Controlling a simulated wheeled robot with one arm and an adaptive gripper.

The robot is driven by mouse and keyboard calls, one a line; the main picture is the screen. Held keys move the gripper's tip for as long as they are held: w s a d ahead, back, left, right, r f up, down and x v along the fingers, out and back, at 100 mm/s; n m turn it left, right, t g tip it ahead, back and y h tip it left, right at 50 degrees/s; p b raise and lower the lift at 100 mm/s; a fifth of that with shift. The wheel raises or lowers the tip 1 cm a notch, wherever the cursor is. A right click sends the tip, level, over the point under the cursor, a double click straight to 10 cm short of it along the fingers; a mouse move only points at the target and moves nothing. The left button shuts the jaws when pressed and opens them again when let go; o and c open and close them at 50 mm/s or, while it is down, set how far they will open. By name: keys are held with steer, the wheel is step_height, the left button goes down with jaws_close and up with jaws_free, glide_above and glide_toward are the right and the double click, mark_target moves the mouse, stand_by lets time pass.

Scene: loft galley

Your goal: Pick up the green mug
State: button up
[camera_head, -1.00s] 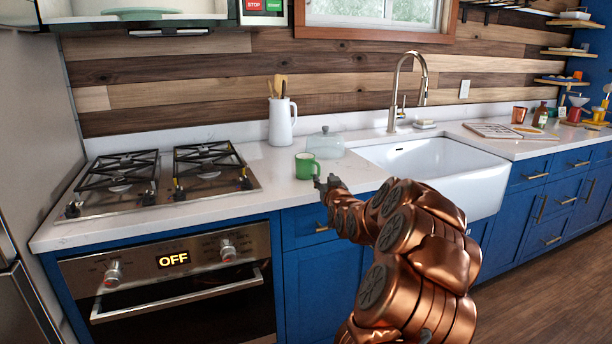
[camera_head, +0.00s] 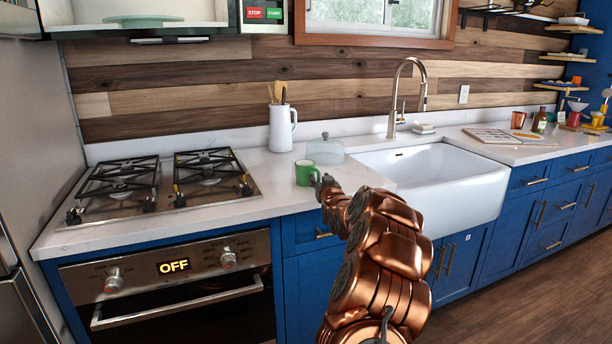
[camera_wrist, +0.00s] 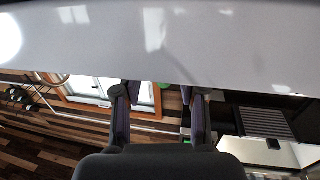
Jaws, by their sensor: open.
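The green mug (camera_head: 304,173) stands upright on the white counter (camera_head: 262,178), just right of the stovetop and near the front edge. Its handle is on the right side, towards my gripper. My gripper (camera_head: 321,184) is at the mug's right side, low and close to the handle; I cannot tell whether they touch. In the wrist view my gripper (camera_wrist: 160,108) has its two dark fingers apart, with no object held. Small green patches show near the fingers there, but I cannot tell whether they are the mug.
A glass-domed dish (camera_head: 325,150) stands behind the mug, and a white pitcher (camera_head: 281,128) with utensils is further back. The gas stovetop (camera_head: 158,183) lies to the left. The white sink (camera_head: 440,180) and tap (camera_head: 398,105) are to the right.

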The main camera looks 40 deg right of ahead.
steer(key=shift+w+d, duration=0.1)
steer(key=shift+w, duration=0.15)
steer(key=shift+c, duration=0.3)
jaws_close()
stand_by(0.4)
